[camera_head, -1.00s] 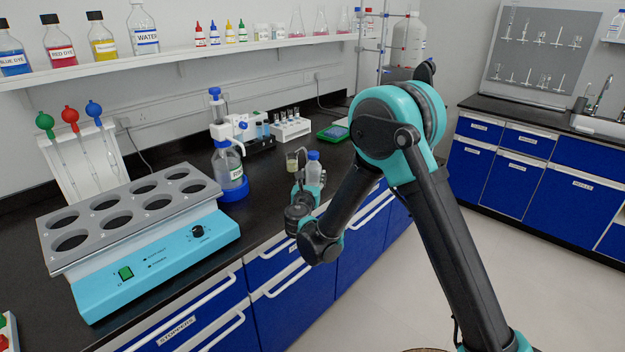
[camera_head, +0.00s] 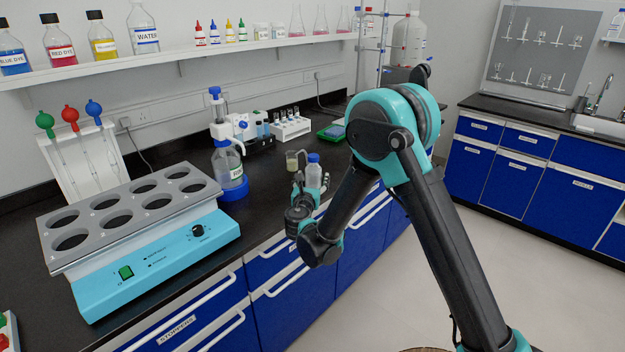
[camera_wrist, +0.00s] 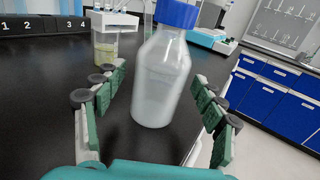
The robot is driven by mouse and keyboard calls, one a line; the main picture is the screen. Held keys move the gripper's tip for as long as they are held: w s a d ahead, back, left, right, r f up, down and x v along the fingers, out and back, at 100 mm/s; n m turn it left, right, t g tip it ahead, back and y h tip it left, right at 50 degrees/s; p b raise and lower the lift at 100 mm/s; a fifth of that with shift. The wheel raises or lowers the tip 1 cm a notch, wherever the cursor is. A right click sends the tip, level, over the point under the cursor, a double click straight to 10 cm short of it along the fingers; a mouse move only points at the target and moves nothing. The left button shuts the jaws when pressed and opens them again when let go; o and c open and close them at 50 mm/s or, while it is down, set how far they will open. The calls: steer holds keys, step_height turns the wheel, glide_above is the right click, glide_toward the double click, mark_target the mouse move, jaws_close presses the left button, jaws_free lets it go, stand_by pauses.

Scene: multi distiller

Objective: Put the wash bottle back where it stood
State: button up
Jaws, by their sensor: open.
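The wash bottle (camera_wrist: 160,90) is pale and translucent with a blue cap. It stands upright on the black bench in the wrist view, with the top of its cap cut off. In the head view the bottle (camera_head: 313,170) shows near the bench's front edge, with its lower part hidden by my gripper and a thin bent tube by its cap. My gripper (camera_wrist: 158,90) is open, with one green-padded finger on each side of the bottle and visible gaps to it. My gripper (camera_head: 310,186) also shows at the bottle in the head view.
A small beaker (camera_wrist: 105,45) with yellowish liquid stands just behind the bottle to the left. A blue-based dispenser bottle (camera_head: 231,170) and a grey-topped multi-position unit (camera_head: 150,255) stand farther left. A test tube rack (camera_head: 291,129) is behind. Bare bench lies between the dispenser and my gripper.

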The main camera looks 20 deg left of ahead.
steer(key=s+d, duration=0.2)
steer(key=s, duration=1)
steer(key=w+d+m+g+h, duration=0.25)
steer(key=w+d+m, duration=0.2)
steer(key=d, duration=0.55)
steer(key=w+d+m+g+h, duration=0.1)
steer(key=w+d+m+h, duration=0.2)
steer(key=d+m, duration=0.5)
steer(key=s+d+f+m+g+h, duration=0.2)
steer(key=d+m+g, duration=0.3)
steer(key=d, duration=1.2)
steer(key=s+d+f+m+g, duration=0.2)
steer(key=s+d+m, duration=0.5)
steer(key=d+m, duration=0.3)
steer(key=s+d+f+m+g+y, duration=0.1)
steer(key=s+d+m+y, duration=0.1)
steer(key=s+m, duration=0.3)
steer(key=s+d+f+m+g+y, duration=0.2)
steer(key=s+m, duration=0.3)
steer(key=s, duration=0.3)
steer(key=shift+d+f+m, duration=0.25)
steer(key=shift+d+m, duration=0.1)
steer(key=shift+d, duration=0.1)
